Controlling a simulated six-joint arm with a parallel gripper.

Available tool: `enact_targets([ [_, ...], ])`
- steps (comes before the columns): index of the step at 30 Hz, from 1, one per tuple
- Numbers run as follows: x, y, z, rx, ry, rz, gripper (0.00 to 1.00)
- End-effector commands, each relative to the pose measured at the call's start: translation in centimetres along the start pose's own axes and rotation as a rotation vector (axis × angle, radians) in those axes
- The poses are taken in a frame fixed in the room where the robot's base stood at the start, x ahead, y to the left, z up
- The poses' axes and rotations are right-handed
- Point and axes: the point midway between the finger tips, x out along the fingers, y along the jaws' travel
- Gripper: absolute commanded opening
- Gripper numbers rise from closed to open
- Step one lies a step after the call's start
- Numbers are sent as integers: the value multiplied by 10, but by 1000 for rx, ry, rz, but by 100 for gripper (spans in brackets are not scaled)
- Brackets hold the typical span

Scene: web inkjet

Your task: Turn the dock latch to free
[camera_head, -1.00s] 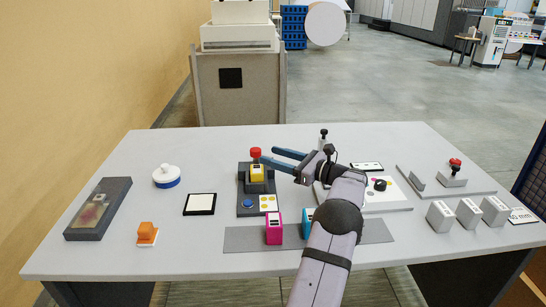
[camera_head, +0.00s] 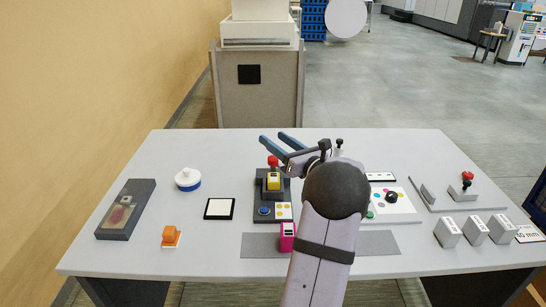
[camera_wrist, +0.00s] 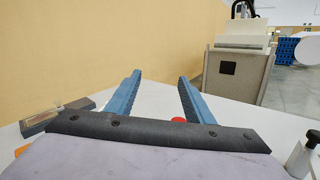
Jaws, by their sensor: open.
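The dark dock (camera_head: 264,200) stands mid-table, holding a yellow block (camera_head: 273,181). A red knob (camera_head: 272,161) tops its back part; I take this for the latch. Its turn position is too small to read. The dock has a blue button and a pale card with yellow dots at its front. My gripper (camera_head: 274,138) is open and empty, with blue fingers above and beyond the red knob, pointing toward the far side. In the wrist view the fingers (camera_wrist: 160,76) are spread apart, and only a sliver of red (camera_wrist: 178,120) shows above the dark gripper edge.
A magenta block (camera_head: 288,236) stands on a grey strip in front. A black-framed white pad (camera_head: 220,208), white-and-blue round container (camera_head: 188,178) and orange block (camera_head: 170,235) lie left. A panel with coloured dots (camera_head: 384,202) lies right, partly behind my arm. Pale blocks (camera_head: 474,231) stand farther right.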

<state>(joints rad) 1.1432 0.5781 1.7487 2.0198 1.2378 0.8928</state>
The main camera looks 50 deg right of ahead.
Motion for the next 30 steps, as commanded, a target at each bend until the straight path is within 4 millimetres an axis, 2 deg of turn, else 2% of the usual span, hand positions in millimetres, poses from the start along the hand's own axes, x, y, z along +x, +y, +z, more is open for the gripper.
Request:
enact_targets([
  [1,-6,-9,-18,4,19,-58,48],
  [2,-9,-15,-24,-11,27,-90,48],
  [6,-11,-32,-27,-116,48,-155,48],
  [16,-11,-34,-30,-182,62,-155,48],
  [20,-11,-35,-38,-179,63,-155,48],
  [26,-13,-39,-63,-177,64,-155,48],
  [30,-15,-43,-88,-176,65,-154,48],
])
